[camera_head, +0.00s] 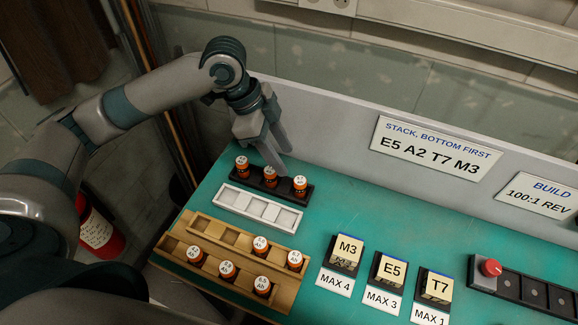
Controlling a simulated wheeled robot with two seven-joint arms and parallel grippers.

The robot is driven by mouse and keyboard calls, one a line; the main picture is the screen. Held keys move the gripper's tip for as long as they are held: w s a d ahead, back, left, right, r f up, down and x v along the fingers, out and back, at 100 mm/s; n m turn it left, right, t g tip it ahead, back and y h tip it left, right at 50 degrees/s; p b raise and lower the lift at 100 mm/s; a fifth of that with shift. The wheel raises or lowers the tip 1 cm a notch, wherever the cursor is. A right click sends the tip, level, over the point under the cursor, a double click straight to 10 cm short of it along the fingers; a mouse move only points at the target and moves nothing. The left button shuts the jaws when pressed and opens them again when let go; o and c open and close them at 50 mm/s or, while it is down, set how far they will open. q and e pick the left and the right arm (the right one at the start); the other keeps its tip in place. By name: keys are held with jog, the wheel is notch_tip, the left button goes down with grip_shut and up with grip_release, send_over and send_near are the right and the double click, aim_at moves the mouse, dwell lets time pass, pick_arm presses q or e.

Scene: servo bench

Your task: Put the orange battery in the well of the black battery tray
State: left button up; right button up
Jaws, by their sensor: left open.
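The black battery tray (284,192) stands on the green bench near the back wall. Three orange batteries with white tops stand upright in it: a left one (242,168), a middle one (269,178) and a right one (300,188). More orange batteries, such as this one (227,271), stand in the wooden tray (207,232) nearer the front. My left gripper (268,160) is open and points down at the black tray, close to the middle battery. I cannot tell whether it touches that battery. My right gripper is not in view.
A white tray (257,207) with empty wells lies between the black and wooden trays. Labelled blocks M3 (346,253), E5 (388,270) and T7 (435,287) stand to the right. A red button (490,268) sits by a dark panel. Free bench lies right of the black tray.

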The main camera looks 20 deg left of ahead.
pick_arm(q)
jog(key=shift+v, duration=1.2)
